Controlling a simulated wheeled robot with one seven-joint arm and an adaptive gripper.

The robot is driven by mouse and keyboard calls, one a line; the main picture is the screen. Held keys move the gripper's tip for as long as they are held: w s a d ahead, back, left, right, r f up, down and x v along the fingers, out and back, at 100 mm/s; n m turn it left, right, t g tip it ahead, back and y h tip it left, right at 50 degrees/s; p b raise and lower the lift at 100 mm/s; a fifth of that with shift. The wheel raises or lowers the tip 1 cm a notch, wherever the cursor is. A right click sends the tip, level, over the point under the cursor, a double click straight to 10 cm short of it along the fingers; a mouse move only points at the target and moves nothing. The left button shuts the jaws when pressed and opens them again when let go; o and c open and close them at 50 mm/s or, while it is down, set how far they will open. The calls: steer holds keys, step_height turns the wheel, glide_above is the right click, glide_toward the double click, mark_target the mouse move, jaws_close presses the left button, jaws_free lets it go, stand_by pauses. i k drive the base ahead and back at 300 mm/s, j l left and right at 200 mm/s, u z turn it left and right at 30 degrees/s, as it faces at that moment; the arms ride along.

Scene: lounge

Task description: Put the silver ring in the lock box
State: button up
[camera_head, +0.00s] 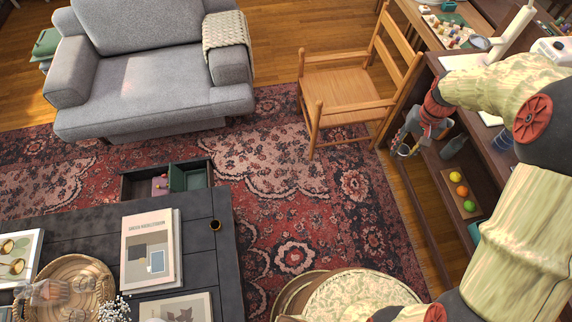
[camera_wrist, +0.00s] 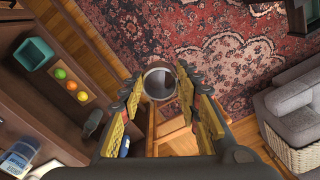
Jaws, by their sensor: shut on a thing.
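My gripper (camera_head: 407,143) is raised beside the shelf unit, in front of the wooden chair. In the wrist view its yellow-padded fingers (camera_wrist: 160,94) are shut on the silver ring (camera_wrist: 158,82), a round, pale metallic band at the fingertips. The ring also shows small at the gripper's end in the head view (camera_head: 403,151). A dark green open box (camera_head: 189,178) sits in the pulled-out drawer of the dark coffee table; it may be the lock box, but I cannot tell for sure. A small pinkish thing (camera_head: 159,186) lies left of it in the drawer.
The wooden chair (camera_head: 345,90) stands behind my gripper. The shelf unit (camera_head: 480,165) on the right holds coloured balls (camera_head: 460,190) and a teal container (camera_wrist: 33,54). The coffee table (camera_head: 200,235) carries books and a basket. Patterned rug lies open between chair and table.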

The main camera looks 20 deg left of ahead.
mark_target(198, 185)
steer(key=u, duration=2)
steer(key=i+l+u, duration=0.15)
steer(key=u, duration=0.3)
steer(key=i+l+u, duration=0.2)
steer(key=u, duration=0.25)
steer(key=i+l+u, duration=0.1)
steer(key=l+u, duration=0.2)
steer(key=u, duration=0.2)
steer(key=i+l, duration=0.1)
steer(key=l, duration=0.35)
steer(key=i+l, duration=0.15)
steer(key=l, duration=0.25)
steer(key=i+l, duration=0.1)
steer(key=l, duration=0.35)
steer(key=i+l, duration=0.1)
steer(key=l, duration=0.3)
steer(key=i+l, duration=0.1)
steer(key=l, duration=0.35)
